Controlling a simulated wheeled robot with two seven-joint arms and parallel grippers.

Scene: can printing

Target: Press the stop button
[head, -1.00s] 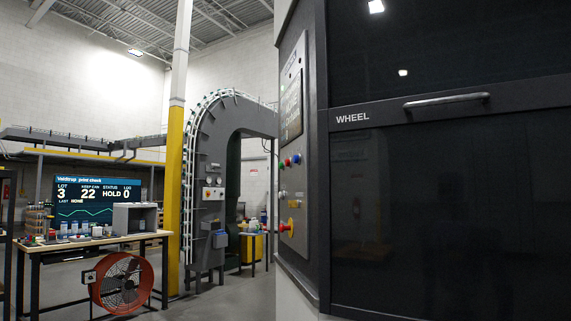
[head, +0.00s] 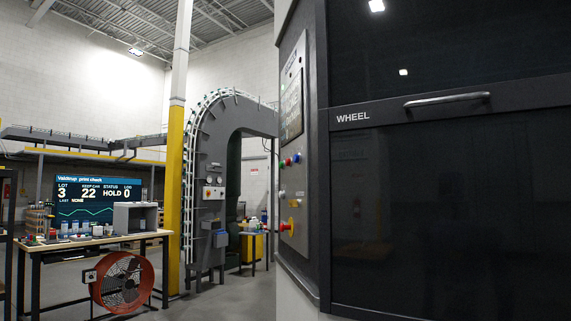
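A control panel (head: 292,110) with a screen sits on the angled side of the large dark machine, seen at a steep slant. Several small buttons are on it: a red button (head: 289,162), a blue button (head: 297,158) and a green one (head: 282,164). Any button labels are too small to read, so I cannot tell which one is the stop button. Neither of my grippers is in view.
The machine's dark door marked WHEEL (head: 450,200), with a bar handle (head: 447,100), fills the right side. A yellow and white post (head: 175,150) stands left of a grey arched conveyor (head: 208,200). A workbench (head: 100,242) and red fan (head: 122,282) are at left.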

